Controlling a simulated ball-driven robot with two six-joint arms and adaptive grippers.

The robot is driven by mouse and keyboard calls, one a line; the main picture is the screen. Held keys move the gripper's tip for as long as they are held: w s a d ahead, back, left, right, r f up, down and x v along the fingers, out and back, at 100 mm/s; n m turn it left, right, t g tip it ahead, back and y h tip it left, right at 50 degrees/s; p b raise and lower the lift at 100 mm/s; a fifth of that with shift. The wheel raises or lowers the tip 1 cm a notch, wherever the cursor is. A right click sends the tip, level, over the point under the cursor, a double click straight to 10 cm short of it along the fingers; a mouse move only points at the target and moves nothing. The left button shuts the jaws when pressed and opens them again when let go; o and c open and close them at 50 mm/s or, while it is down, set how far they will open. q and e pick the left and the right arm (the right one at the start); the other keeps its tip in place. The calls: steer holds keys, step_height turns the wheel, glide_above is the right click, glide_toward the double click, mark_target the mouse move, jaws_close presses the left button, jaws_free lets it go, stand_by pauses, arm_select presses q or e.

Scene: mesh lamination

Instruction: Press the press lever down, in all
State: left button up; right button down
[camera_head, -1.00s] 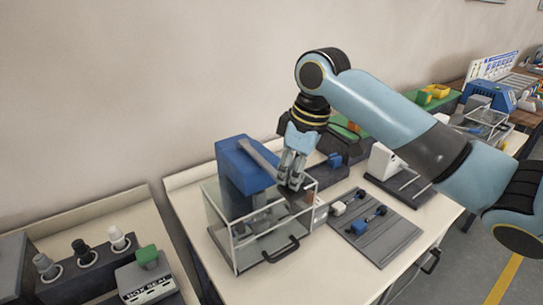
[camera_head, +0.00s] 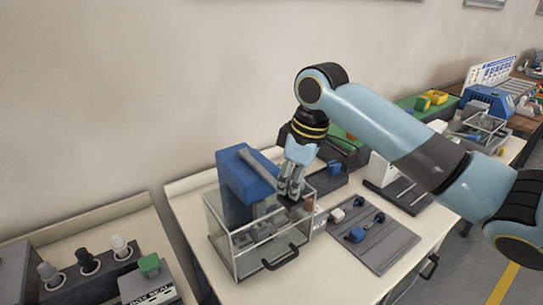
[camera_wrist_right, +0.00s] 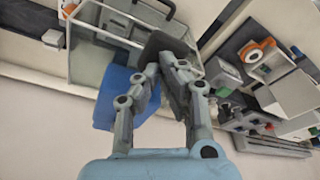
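The press (camera_head: 235,180) is a blue upright block inside a clear box on the middle table. Its grey press lever (camera_head: 259,167) slopes down to the right along the blue top, toward my right gripper. My right gripper (camera_head: 290,197) points down at the lever's low end, with its fingers close together. In the right wrist view, the fingertips (camera_wrist_right: 166,62) meet against or just over a dark pad (camera_wrist_right: 172,42); I cannot tell whether they touch it. The fingers hide the lever's end in the head view. My left gripper is not in view.
The clear box (camera_head: 236,262) has a black front handle (camera_head: 281,258). A grey tray (camera_head: 385,247) with blue and white parts lies to its right. A white fixture (camera_head: 381,168) stands behind that tray. A side table at left holds a dark rack (camera_head: 72,290).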

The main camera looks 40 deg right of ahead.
step_height(320, 180, up, 3)
steer(key=shift+w+f+p, duration=0.1)
steer(key=shift+p, duration=0.25)
step_height(320, 180, up, 8)
stand_by(0.4)
stand_by(0.9)
